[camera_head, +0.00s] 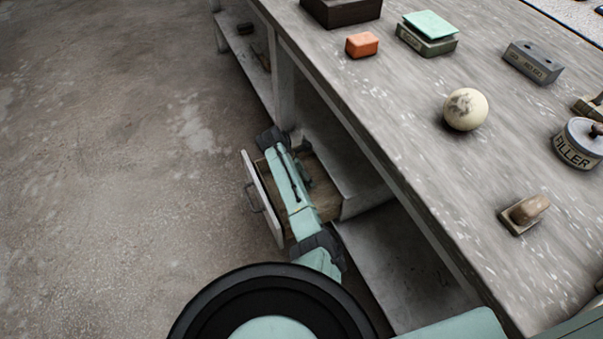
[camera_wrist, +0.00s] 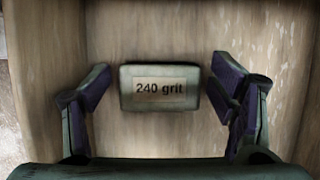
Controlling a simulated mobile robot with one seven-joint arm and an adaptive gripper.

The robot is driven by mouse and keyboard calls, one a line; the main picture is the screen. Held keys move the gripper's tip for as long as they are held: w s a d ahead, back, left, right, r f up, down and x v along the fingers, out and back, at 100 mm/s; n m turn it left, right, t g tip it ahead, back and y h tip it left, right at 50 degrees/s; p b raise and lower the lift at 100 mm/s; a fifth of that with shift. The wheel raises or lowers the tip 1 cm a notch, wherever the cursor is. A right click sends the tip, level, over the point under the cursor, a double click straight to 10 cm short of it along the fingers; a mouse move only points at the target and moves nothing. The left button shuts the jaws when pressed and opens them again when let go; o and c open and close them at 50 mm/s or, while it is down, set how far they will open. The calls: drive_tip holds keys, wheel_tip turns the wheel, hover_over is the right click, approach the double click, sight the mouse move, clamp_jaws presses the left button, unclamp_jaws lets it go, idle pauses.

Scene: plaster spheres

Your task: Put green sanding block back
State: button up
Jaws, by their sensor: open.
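A dull green sanding block (camera_wrist: 160,87) with a tan "240 grit" label lies on the wooden floor of the open drawer (camera_head: 262,195), which also shows in the wrist view (camera_wrist: 190,30). My gripper (camera_wrist: 160,84) is open, with one finger left of the block and one right of it. A gap shows on each side, wider on the left. In the head view my arm reaches over the drawer and hides much of its inside. I cannot tell the fingers apart there.
The grey workbench (camera_head: 400,140) bears a plaster sphere (camera_head: 465,109), an orange block (camera_head: 362,45), a box with a green pad on top (camera_head: 428,36), a grey block (camera_head: 533,62), a filler tin (camera_head: 578,146) and a wooden-handled tool (camera_head: 525,212). The floor at left is clear.

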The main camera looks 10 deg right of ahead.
drive_tip(key=v, duration=1.2)
drive_tip(key=shift+r, duration=0.2)
